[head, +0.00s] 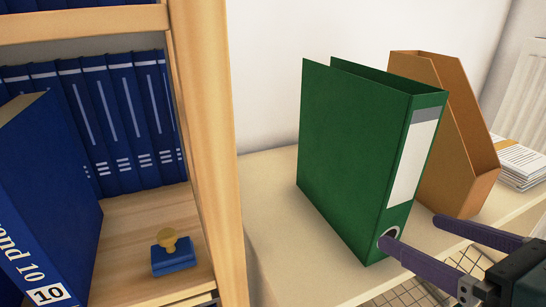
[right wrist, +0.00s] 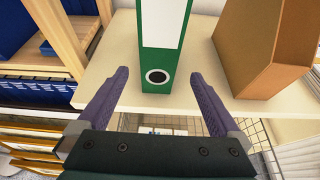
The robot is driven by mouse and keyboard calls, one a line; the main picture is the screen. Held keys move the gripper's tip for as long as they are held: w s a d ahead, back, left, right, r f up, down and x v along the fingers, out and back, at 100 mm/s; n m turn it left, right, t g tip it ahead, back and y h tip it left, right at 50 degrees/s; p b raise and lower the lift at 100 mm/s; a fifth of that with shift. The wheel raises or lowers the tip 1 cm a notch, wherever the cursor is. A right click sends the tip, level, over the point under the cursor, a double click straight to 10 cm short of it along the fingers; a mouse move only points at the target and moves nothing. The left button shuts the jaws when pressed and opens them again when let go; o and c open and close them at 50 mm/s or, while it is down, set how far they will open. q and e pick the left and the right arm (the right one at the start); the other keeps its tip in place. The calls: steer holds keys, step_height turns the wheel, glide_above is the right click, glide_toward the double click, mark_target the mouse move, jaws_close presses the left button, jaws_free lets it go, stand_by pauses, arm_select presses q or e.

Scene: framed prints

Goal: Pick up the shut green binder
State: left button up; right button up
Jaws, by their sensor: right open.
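The green binder (head: 350,155) stands upright and shut on a light wooden surface (head: 278,215). Its spine, with a white label and a finger ring, faces me. My right gripper (head: 412,235) is open and empty at the lower part of the spine. In the head view one finger overlaps the ring area and the other lies to the right of the binder. In the right wrist view the binder's spine (right wrist: 162,62) stands ahead, between the lines of the two open fingers (right wrist: 158,85), with no visible contact. My left gripper is not in view.
A brown magazine file (head: 455,140) stands close to the right of the binder, with a paper stack (head: 520,163) beyond. A wooden shelf (head: 210,150) at left holds blue books (head: 110,120) and a blue stamp (head: 172,255). Wire mesh (head: 405,292) lies below the surface's front edge.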

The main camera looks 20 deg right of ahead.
mark_target(394, 225)
steer(key=x, duration=0.4)
steer(key=shift+w+f+b, duration=0.15)
steer(key=shift+f+b, duration=0.1)
steer(key=shift+b, duration=0.05)
steer(key=x, duration=0.2)
steer(key=b+x, duration=0.1)
steer(key=x, duration=0.2)
steer(key=shift+w+a+f, duration=0.15)
steer(key=shift+f, duration=0.3)
steer(key=shift+c, duration=0.2)
jaws_close()
steer(key=shift+r, duration=0.1)
